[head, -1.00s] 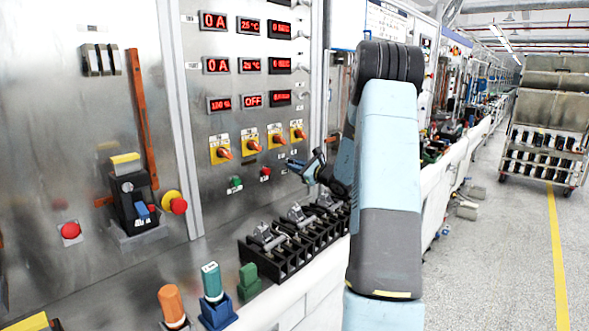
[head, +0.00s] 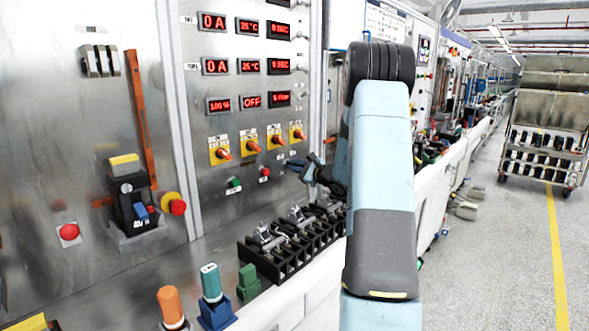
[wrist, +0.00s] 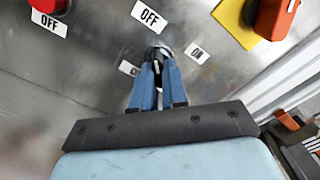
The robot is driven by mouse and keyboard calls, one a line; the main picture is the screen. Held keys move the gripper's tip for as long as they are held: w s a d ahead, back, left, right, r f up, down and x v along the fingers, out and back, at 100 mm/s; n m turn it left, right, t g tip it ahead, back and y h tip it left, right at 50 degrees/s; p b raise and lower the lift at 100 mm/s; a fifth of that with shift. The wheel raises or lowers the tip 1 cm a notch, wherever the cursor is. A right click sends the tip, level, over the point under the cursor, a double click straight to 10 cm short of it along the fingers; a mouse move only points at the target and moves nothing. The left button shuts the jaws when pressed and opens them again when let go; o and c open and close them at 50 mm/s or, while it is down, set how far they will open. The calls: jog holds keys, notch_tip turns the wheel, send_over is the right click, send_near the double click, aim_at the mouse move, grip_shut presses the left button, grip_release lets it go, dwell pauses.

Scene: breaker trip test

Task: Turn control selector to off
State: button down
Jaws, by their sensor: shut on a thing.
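The control selector (wrist: 158,50) is a small round silver and dark knob on the metal panel in the wrist view. An ON label (wrist: 197,53) is to its right, an OFF label (wrist: 150,15) is above it, and a partly hidden label is to its left. My gripper (wrist: 157,66) has its blue fingers closed together on the knob and covers part of it, so its exact pointing direction is unclear. In the head view my gripper (head: 292,164) is at the panel, below the yellow rotary switches, and the selector is too small to make out.
Rotary switches on yellow plates (head: 277,141) sit above my gripper. A green button (head: 234,183) and red button (head: 264,172) are to its left. Black terminal blocks (head: 270,262) stand on the bench below. The aisle floor (head: 500,250) on the right is clear.

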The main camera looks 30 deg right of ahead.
jog(key=shift+a, duration=0.25)
jog(key=c, duration=1.4)
grip_release()
jog(key=shift+o, duration=1.2)
jog(key=shift+d, duration=0.1)
jog(key=shift+s, duration=0.1)
jog(key=v, duration=1.3)
jog(key=shift+s+d, duration=0.1)
jog(key=shift+s, duration=0.2)
